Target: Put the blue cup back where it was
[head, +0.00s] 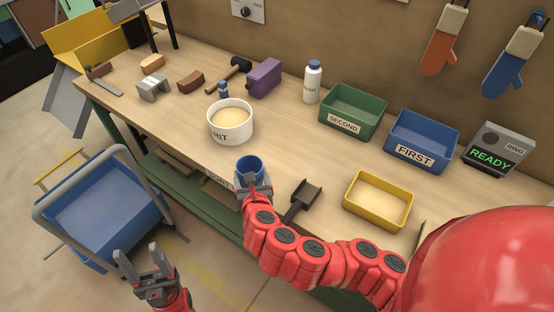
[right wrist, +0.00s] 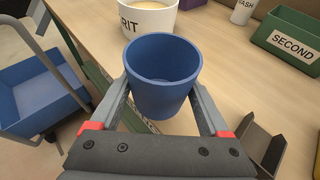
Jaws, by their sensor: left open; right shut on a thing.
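The blue cup (head: 249,167) is held upright in my right gripper (head: 253,184) at the front edge of the workbench, near the white grit tub. In the right wrist view the cup (right wrist: 163,78) sits between both fingers (right wrist: 163,108), and it looks empty inside. I cannot tell whether its base touches the bench. My left gripper (head: 148,262) is open and empty, low in front of the bench, to the right of the blue cart.
The grit tub (head: 231,121) stands just behind the cup. A black scoop (head: 303,200) and a yellow tray (head: 379,201) lie to its right. Green SECOND (head: 353,111) and blue FIRST (head: 421,140) bins stand behind. A blue cart (head: 103,209) stands left on the floor.

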